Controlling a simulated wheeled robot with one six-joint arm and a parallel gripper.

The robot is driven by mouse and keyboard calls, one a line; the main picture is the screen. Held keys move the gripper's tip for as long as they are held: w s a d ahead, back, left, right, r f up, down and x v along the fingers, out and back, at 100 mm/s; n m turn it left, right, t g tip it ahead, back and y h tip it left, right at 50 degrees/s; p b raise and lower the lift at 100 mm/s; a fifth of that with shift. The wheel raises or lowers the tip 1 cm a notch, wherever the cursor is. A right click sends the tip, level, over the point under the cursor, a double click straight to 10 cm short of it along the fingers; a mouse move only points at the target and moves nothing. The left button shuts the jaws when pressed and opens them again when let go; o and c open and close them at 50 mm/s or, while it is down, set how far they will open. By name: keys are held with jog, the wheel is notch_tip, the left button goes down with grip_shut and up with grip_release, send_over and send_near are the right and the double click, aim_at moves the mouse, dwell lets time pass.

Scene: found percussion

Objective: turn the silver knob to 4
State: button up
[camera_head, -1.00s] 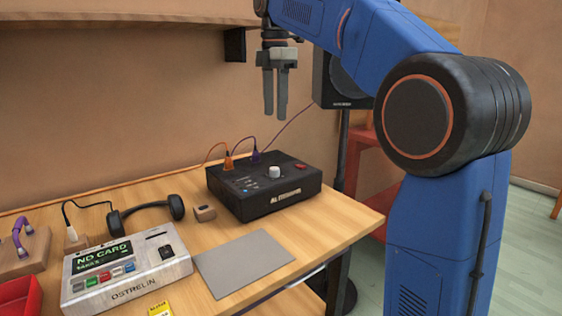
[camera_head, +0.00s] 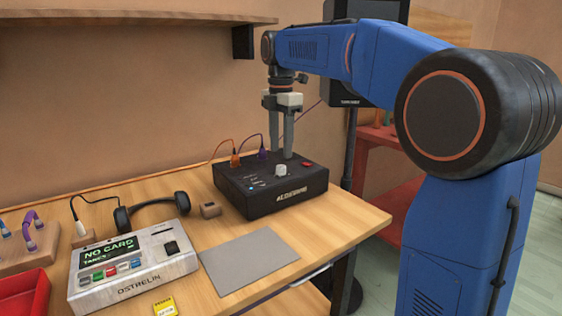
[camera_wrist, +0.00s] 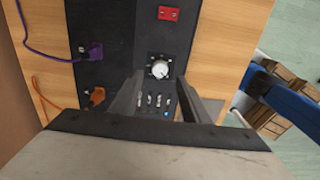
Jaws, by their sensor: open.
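The silver knob (camera_head: 281,170) sits on top of the black box (camera_head: 290,205) on the table. In the wrist view the knob (camera_wrist: 159,69) is round and pale, with marks around it; I cannot read its setting. My gripper (camera_head: 281,153) points down over the black box, with its fingertips just behind or above the knob. In the wrist view the gripper (camera_wrist: 155,85) is open, its two fingers apart, and the knob shows beyond the tips. Nothing is between the fingers.
An orange plug (camera_head: 235,160) and a purple plug (camera_head: 262,153) with cables stand on the box's left. A red switch (camera_head: 308,163) is right of the knob. Headphones (camera_head: 152,206), a grey sampler (camera_head: 133,268) and a bare grey mat (camera_head: 248,262) lie on the table.

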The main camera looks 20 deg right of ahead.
aim_at(281, 166)
jog(key=shift+f, duration=2.6)
jog(key=c, duration=1.1)
jog(key=shift+o, duration=0.2)
